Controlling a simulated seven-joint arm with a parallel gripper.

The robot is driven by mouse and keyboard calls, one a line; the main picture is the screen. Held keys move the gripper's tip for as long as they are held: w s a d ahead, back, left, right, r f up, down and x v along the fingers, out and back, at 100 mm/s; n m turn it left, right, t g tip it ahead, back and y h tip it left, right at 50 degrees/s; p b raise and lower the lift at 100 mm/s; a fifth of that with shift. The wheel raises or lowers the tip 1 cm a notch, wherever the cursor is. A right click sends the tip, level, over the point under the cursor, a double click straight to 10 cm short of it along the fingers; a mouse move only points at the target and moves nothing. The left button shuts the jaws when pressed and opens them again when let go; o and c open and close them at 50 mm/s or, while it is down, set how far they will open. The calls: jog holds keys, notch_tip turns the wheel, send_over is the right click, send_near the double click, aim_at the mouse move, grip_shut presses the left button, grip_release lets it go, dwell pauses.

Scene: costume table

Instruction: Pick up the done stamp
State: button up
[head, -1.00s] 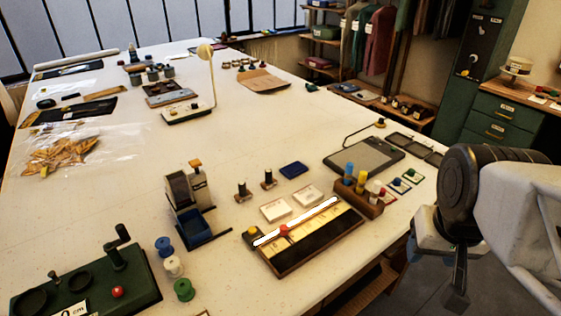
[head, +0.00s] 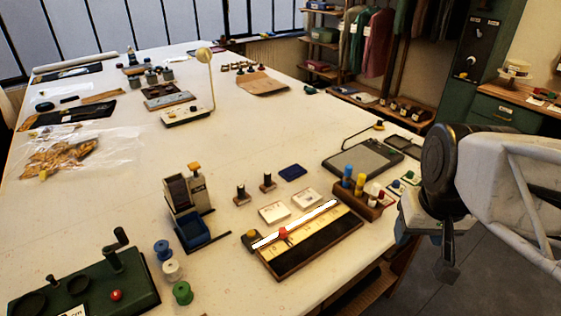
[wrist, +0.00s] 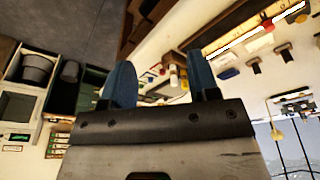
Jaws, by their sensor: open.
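Two small stamps with dark handles stand upright on the white table, a left one (head: 241,195) and a right one (head: 268,181). Their labels are too small to read, so I cannot tell which is the done stamp. A blue ink pad (head: 293,171) lies just behind them to the right. My gripper (head: 447,268) hangs off the table's right edge, well to the right of the stamps and apart from everything. In the wrist view its two blue fingers (wrist: 160,80) are spread with nothing held between them.
Two white cards (head: 274,212) and a long wooden ruler tray (head: 310,240) lie in front of the stamps. A wooden rack of coloured bottles (head: 358,195) stands between the stamps and my gripper. A grey dispenser with a blue tray (head: 192,205) is left. The table's middle is clear.

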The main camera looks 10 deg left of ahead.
jog(key=w+a+n, duration=0.3)
jog(key=w+a, duration=0.3)
jog(key=w, duration=0.4)
jog(key=n+g+y, duration=0.1)
jog(key=n+g, duration=0.1)
jog(key=n, duration=0.5)
send_over(267, 173)
jog(key=f, duration=0.9)
jog(key=shift+s+d, duration=0.3)
jog(key=shift+d, duration=0.05)
jog(key=shift+f, duration=0.15)
jog(key=shift+w+f, duration=0.1)
jog(key=shift+f, duration=1.05)
jog(key=shift+a+f, duration=0.1)
jog(key=shift+f, duration=0.05)
